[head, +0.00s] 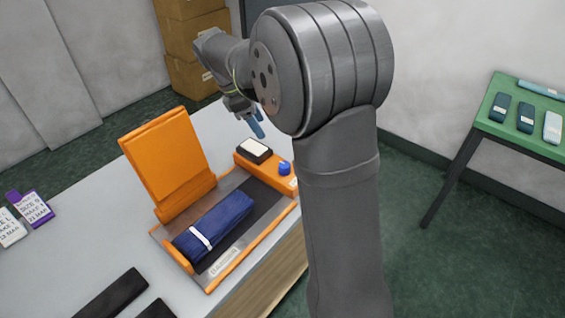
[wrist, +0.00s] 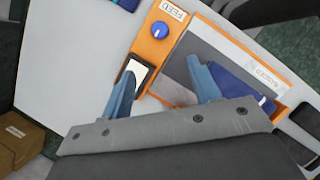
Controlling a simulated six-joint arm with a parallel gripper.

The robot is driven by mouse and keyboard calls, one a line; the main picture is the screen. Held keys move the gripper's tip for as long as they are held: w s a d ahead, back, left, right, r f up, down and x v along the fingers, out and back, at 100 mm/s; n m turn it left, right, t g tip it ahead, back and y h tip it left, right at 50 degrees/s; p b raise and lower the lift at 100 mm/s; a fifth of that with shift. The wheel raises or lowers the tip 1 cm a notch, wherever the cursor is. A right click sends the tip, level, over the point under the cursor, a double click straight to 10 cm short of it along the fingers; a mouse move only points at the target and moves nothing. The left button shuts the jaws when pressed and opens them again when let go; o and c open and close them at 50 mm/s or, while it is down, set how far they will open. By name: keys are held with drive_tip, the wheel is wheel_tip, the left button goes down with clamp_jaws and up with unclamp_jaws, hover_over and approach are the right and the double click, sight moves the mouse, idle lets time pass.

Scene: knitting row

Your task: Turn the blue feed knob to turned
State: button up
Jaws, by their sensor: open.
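The blue feed knob (head: 285,168) sits on the orange end block of the machine in the head view. In the wrist view the knob (wrist: 160,30) shows a white pointer line, beside a white label reading FEED (wrist: 173,10). My gripper (head: 254,124) is above the machine in the head view, its blue fingers apart and empty. In the wrist view my gripper (wrist: 163,85) has its fingers spread, and the knob lies beyond them, apart from both. A black-framed white button or pad (head: 254,150) is next to the knob on the same block.
A dark blue folded cloth (head: 222,222) with a white band lies on the machine bed. An orange upright panel (head: 168,160) stands behind it. Tagged cards (head: 32,207) and black pieces (head: 112,292) lie on the table. A green side table (head: 500,127) stands at right.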

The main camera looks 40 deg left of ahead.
drive_tip(key=x, duration=1.7)
drive_tip(key=c, duration=1)
